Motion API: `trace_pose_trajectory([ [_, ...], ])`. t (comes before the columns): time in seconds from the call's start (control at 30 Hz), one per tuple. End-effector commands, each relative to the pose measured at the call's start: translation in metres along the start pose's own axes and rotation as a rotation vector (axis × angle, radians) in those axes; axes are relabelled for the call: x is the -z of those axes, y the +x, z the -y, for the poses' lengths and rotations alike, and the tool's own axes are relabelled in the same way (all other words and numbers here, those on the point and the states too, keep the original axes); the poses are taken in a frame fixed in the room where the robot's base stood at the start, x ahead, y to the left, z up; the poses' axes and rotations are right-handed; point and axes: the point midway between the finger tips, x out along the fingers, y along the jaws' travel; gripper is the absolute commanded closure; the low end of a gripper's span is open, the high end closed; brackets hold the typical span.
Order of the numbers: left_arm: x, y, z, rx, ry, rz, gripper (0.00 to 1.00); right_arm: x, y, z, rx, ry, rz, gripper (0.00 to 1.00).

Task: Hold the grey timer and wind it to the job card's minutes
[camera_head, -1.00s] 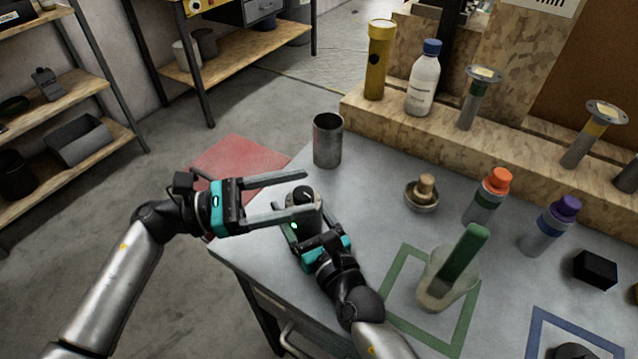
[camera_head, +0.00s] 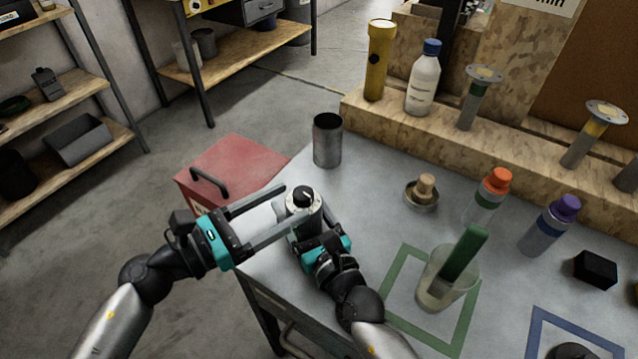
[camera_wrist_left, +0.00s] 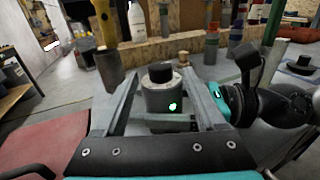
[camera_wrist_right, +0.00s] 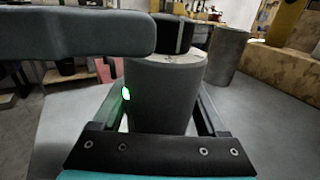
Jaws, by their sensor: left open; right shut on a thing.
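The grey timer (camera_head: 303,222) is a short grey cylinder with a black knob (camera_head: 300,197) on top and a small green light on its side. It stands upright near the table's left edge. My right gripper (camera_head: 310,229) is shut on its body, with a finger on each side in the right wrist view (camera_wrist_right: 160,110). My left gripper (camera_head: 279,212) is open, its fingers reaching toward the timer from the left. In the left wrist view the timer (camera_wrist_left: 165,97) shows between and beyond the open fingers. The job card is not clearly seen; a cut-off sign (camera_head: 548,3) shows at the top right.
A dark metal cup (camera_head: 327,140) stands behind the timer. A small brass-knobbed dish (camera_head: 422,194), orange-capped (camera_head: 487,197) and purple-capped (camera_head: 550,226) bottles, and a clear beaker (camera_head: 433,292) with a green block stand to the right. A red box (camera_head: 232,165) is beyond the table's left edge.

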Motion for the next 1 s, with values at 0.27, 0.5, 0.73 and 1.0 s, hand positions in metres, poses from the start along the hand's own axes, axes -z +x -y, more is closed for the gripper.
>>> trace_pose_trajectory([
  [0.27, -0.001, 0.053, 0.000, 0.000, -0.001, 0.003, 0.28, 0.000, 0.000, 0.000, 0.000, 0.000, -0.001, 0.90],
  [0.5, -0.001, 0.073, 0.000, 0.001, 0.000, 0.001, 0.28, 0.000, 0.000, 0.000, 0.000, 0.000, -0.001, 0.90],
  [0.73, 0.000, 0.074, 0.000, 0.001, 0.000, 0.000, 0.28, 0.000, 0.000, 0.000, 0.000, 0.000, -0.001, 0.90],
  [1.0, 0.000, 0.074, 0.000, 0.001, 0.000, 0.000, 0.51, 0.000, 0.000, 0.000, 0.000, 0.000, -0.001, 0.90],
])
